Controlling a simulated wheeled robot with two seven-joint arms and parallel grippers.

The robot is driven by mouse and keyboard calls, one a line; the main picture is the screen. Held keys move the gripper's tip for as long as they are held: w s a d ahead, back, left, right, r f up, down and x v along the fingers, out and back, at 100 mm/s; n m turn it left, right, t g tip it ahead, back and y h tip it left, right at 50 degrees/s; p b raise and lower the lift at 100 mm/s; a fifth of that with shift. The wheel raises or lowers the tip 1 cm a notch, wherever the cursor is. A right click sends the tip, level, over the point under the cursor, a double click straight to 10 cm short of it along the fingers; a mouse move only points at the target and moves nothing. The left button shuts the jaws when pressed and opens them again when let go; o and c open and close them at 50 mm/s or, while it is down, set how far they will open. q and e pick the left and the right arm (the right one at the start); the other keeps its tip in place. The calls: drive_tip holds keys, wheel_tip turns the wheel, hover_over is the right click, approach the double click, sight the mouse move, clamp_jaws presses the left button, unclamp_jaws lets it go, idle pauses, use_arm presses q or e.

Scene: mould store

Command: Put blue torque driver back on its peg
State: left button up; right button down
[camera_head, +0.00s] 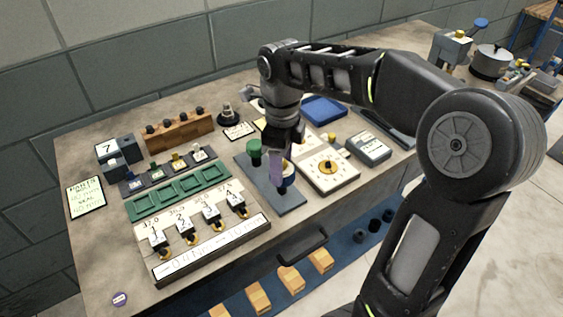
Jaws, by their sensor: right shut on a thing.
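My right arm comes in from the right, and its gripper (280,174) points down over a dark grey-blue board (289,200) near the middle of the workbench. It is shut on a small, partly hidden thing with dark blue showing, which looks like the blue torque driver (289,181). A pale and yellow part shows just above the blue. A green-topped driver (254,148) stands upright at the board's back left, beside the gripper. The gripper hides part of the board, and I cannot tell whether the blue thing touches it. My left gripper is not in view.
Left of the board are a green slotted tray (191,205) and a white numbered panel (158,264) with several hanging tags. Right of it lie a white dial plate (338,178) and a grey box (369,148). A blue tray (324,109) lies behind. The bench's left front is mostly clear.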

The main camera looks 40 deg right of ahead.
drive_tip(key=shift+f, duration=0.45)
idle(0.3)
drive_tip(key=shift+c, duration=0.6)
unclamp_jaws()
drive_tip(key=shift+r+p, duration=1)
drive_tip(key=shift+r, duration=0.55)
drive_tip(key=shift+r+p, duration=1.8)
drive_tip(key=shift+r, duration=0.45)
